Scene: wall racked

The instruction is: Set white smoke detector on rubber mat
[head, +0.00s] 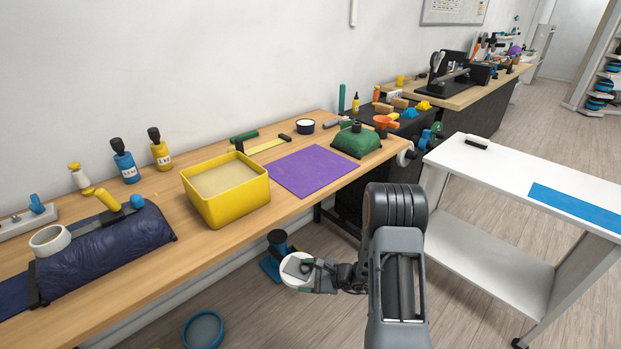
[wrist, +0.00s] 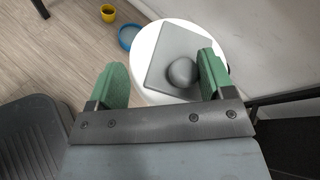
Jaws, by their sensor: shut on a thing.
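The white smoke detector (head: 291,283) is a round white disc with a grey square plate and a grey dome on it. It also shows in the wrist view (wrist: 143,48). My gripper (head: 308,270) is shut on it, with its green finger pads (wrist: 165,78) on either side of the grey part. It is held in the air in front of the workbench, above the floor. A flat purple mat (head: 315,171) lies on the workbench, right of the yellow bin. A flat blue mat (head: 577,206) lies on the white cart. I cannot tell which is rubber.
The wooden workbench (head: 173,263) runs along the wall. The yellow bin (head: 232,203) and a green domed object (head: 357,142) flank the bare purple mat. The white cart (head: 487,171) stands right. A blue round tray (head: 203,330) is on the floor.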

